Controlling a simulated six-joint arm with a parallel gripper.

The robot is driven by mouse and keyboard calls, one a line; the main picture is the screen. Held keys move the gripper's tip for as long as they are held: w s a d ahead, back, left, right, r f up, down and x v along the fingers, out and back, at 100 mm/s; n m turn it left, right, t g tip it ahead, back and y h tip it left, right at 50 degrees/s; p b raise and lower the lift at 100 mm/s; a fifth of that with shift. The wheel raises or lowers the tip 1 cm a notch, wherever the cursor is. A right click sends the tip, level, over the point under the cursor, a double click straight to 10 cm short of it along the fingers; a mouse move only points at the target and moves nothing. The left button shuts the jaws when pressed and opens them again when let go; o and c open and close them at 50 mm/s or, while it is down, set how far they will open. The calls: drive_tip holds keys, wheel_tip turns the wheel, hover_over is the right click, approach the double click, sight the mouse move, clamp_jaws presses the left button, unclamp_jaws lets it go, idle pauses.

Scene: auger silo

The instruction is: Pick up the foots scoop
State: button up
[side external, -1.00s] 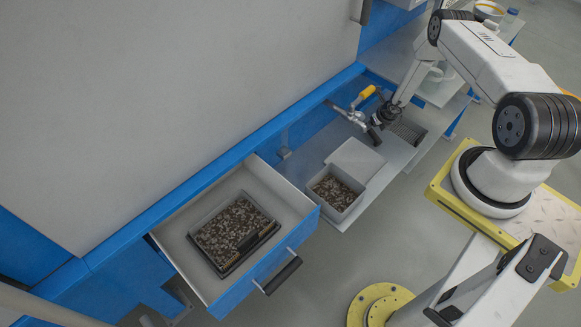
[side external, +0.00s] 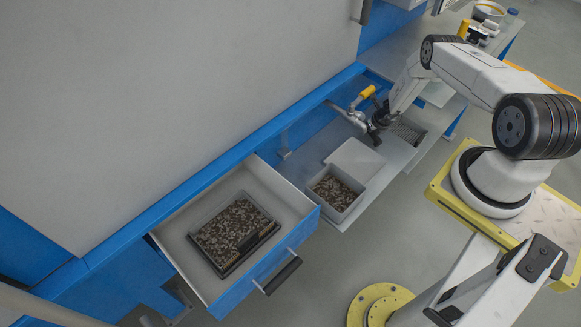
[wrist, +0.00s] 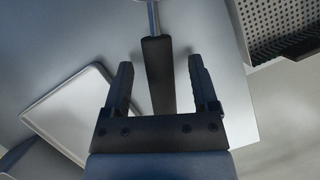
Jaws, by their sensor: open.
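The scoop's dark handle (wrist: 158,75) and the start of its metal shaft (wrist: 153,14) show in the wrist view; its far end is out of frame. My gripper (wrist: 160,68) is open, one finger on each side of the handle with a gap to both. I cannot tell its height over the handle. In the side external view my gripper (side external: 374,134) is low over the grey shelf, below the pipe, and the scoop cannot be made out there.
A pale flat lid or tray (side external: 355,159) and a bin of dark grains (side external: 335,192) are left of my gripper. A perforated grate (side external: 408,131) is to the right. An open blue drawer (side external: 280,265) holds a grain-filled tray.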

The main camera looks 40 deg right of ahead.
drive_tip(key=shift+w+f, duration=0.1)
drive_tip(key=shift+f, duration=0.2)
idle(0.5)
drive_tip(key=shift+d, duration=0.1)
clamp_jaws()
